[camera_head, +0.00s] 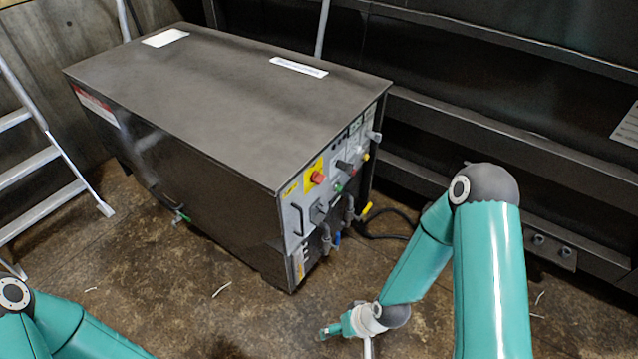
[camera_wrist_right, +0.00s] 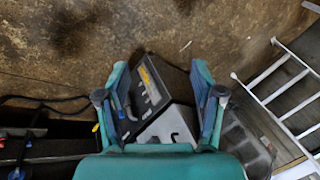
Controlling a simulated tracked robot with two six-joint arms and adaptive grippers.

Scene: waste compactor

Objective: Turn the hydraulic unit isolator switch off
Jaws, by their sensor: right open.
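The hydraulic unit (camera_head: 215,95) is a dark metal cabinet with a flat top. Its control panel (camera_head: 293,215) on the right end carries a red knob on a yellow plate (camera_head: 317,177), a grey switch box (camera_head: 319,211), a dark knob (camera_head: 344,166) and small coloured buttons. I cannot tell for sure which of these is the isolator switch. My right gripper (camera_head: 328,332) is low, in front of the panel end and apart from it. In the right wrist view my right gripper (camera_wrist_right: 162,102) is open and empty, with part of a panelled grey-black unit (camera_wrist_right: 165,105) showing between its fingers. My left gripper is out of view.
Grey pipes with yellow (camera_head: 366,209) and blue handles stick out from the panel's lower part. A ladder (camera_head: 45,160) stands at the left. Dark steel beams (camera_head: 500,120) run behind at the right. The floor (camera_head: 190,310) before the unit is mostly clear, with small scraps.

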